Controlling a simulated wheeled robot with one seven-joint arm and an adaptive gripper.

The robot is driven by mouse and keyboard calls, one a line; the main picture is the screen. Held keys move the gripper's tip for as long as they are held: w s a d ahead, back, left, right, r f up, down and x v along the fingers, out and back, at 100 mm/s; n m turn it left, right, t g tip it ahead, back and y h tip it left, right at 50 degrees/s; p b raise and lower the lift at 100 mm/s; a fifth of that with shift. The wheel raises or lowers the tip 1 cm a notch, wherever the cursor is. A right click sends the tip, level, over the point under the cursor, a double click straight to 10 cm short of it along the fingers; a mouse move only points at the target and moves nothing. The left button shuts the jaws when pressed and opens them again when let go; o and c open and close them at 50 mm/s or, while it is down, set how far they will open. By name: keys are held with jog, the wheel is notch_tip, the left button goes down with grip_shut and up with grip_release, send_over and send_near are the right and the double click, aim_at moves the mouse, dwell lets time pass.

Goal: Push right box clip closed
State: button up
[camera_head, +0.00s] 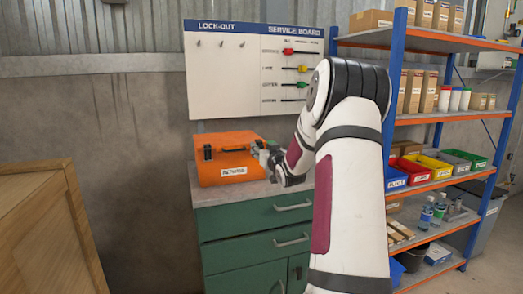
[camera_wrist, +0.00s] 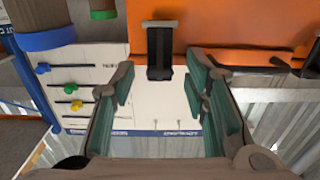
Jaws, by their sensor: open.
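An orange box (camera_head: 225,172) with a white label sits on top of a green cabinet. Its left clip (camera_head: 207,153) is dark and shows on the front. The right clip is hidden by my gripper in the head view. In the wrist view, a black clip (camera_wrist: 160,52) stands out from the orange box (camera_wrist: 220,28), centred between my fingers. I cannot tell how far it is swung out. My gripper (camera_head: 265,156) is at the box's right front corner. In the wrist view my gripper (camera_wrist: 164,85) is open and empty, its fingers on either side of the clip.
The green cabinet (camera_head: 245,228) has drawers with handles. A service board (camera_head: 255,75) hangs behind the box. A shelf rack (camera_head: 440,185) with bins and cartons stands right. A wooden crate (camera_head: 45,230) stands front left. The cabinet top is narrow around the box.

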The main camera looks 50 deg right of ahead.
jog(key=shift+w+d, duration=0.2)
jog(key=shift+w, duration=0.1)
jog(key=shift+c, duration=0.6)
grip_shut()
jog(key=shift+r, duration=0.1)
